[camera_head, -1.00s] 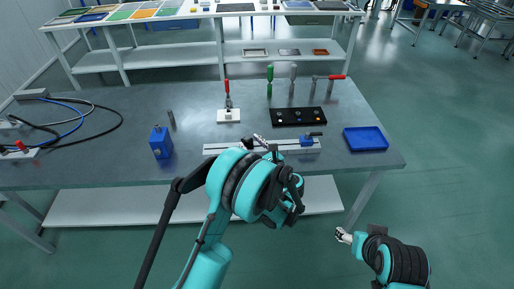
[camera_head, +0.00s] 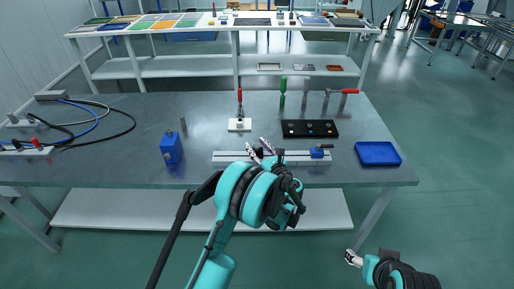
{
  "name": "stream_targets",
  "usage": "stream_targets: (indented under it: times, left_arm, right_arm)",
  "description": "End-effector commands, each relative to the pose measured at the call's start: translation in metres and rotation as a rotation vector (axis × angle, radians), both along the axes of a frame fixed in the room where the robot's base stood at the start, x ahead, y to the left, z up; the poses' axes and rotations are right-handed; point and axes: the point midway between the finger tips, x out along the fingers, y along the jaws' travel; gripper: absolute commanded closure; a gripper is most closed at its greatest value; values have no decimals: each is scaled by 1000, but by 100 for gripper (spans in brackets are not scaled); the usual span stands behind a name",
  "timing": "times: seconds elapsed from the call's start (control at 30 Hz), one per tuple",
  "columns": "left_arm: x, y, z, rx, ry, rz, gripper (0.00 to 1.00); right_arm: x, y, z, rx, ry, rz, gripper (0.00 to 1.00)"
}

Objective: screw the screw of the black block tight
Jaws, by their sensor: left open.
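A pale metal rail (camera_head: 228,157) lies along the front part of the grey table. A small blue clamp piece (camera_head: 316,153) with a dark knob sits at its right end. A black block with several round parts on top (camera_head: 310,128) lies behind the rail; its screw is too small to make out. My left gripper (camera_head: 260,149) is over the middle of the rail with its two fingers apart and nothing visible between them. The wrist hides part of the rail. My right gripper (camera_head: 353,258) is low at the right, in front of the table; its fingers are too small to judge.
A blue tray (camera_head: 377,153) lies at the table's right. A blue block (camera_head: 171,147) stands left of the rail. A white base with a red-handled clamp (camera_head: 240,124) and several upright tools stand behind. Cables (camera_head: 95,125) lie at the left. Table between is clear.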

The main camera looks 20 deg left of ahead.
Motion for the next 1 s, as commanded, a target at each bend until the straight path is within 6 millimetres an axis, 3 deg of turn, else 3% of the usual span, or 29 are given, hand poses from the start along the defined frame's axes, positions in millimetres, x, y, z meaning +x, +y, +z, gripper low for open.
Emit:
stream_targets:
  times: [0.1, 0.27, 0.3, 0.67, 1.0]
  left_arm:
    - [0, 0, 0, 0, 0, 0, 57]
    - [0, 0, 0, 0, 0, 0, 96]
    - [0, 0, 0, 0, 0, 0, 100]
    - [0, 1, 1, 0, 0, -29, 100]
    - [-2, 3, 1, 0, 0, -232, 100]
  right_arm:
    - [0, 0, 0, 0, 0, 0, 36]
    - [0, 0, 0, 0, 0, 0, 36]
    - [0, 0, 0, 0, 0, 0, 36]
    - [0, 0, 0, 0, 0, 0, 36]
    - [0, 0, 0, 0, 0, 0, 36]
